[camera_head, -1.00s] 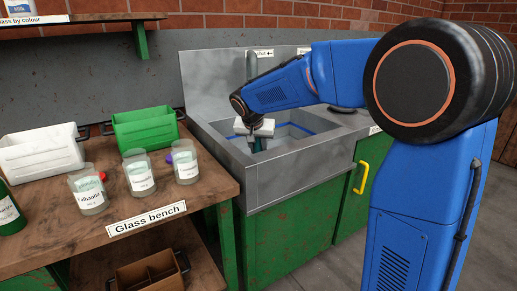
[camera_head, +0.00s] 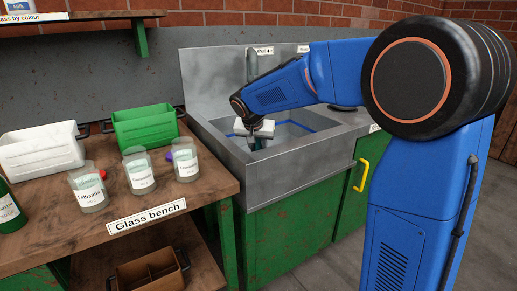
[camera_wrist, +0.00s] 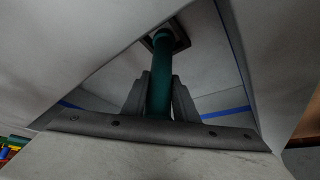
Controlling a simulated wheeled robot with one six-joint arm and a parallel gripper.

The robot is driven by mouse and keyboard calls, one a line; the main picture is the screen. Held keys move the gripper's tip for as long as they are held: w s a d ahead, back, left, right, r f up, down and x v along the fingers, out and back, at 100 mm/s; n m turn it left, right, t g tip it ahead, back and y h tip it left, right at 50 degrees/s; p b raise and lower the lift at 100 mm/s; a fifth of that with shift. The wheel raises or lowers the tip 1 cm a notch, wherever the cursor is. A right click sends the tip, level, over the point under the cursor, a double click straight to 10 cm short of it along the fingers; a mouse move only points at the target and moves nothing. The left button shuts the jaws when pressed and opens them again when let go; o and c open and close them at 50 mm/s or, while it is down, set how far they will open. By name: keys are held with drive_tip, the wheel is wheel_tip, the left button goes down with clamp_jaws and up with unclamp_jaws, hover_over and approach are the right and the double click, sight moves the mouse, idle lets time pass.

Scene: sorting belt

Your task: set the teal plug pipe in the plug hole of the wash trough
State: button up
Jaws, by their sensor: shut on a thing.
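The teal plug pipe (camera_wrist: 160,75) is between the two fingers of my gripper (camera_wrist: 158,92), which is shut on it. In the wrist view the pipe's far end overlaps the dark square plug hole (camera_wrist: 181,42) in the trough floor. I cannot tell whether the end is inside the hole or just above it. In the head view my gripper (camera_head: 257,140) is over the left part of the grey wash trough (camera_head: 300,170), pointing down. Only a short bit of the pipe shows below it, and the trough's front wall hides the hole.
A blue line (camera_wrist: 225,108) runs around the trough's inner walls. The trough's high back panel (camera_head: 215,80) stands behind the arm. To the left is the glass bench (camera_head: 215,190) with labelled jars (camera_head: 138,170), a green bin (camera_head: 145,128) and a white bin (camera_head: 40,147).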

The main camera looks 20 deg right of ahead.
drive_tip(key=o, duration=1)
drive_tip(key=shift+c, duration=0.2)
drive_tip(key=v, duration=1.7)
drive_tip(key=shift+r, duration=0.2)
drive_tip(key=s+d+f+n+y, duration=0.1)
drive_tip(key=s+d+f, duration=0.2)
drive_tip(key=s, duration=0.9)
drive_tip(key=s+d+f+n+y, duration=0.1)
drive_tip(key=s+d+f, duration=0.3)
drive_tip(key=s+f, duration=0.5)
drive_tip(key=s+d+f+n, duration=0.3)
drive_tip(key=s+f, duration=0.4)
drive_tip(key=s, duration=0.7)
drive_tip(key=shift+s+d+g+y, duration=0.3)
drive_tip(key=shift+s+d+y, duration=0.1)
drive_tip(key=shift+d, duration=0.1)
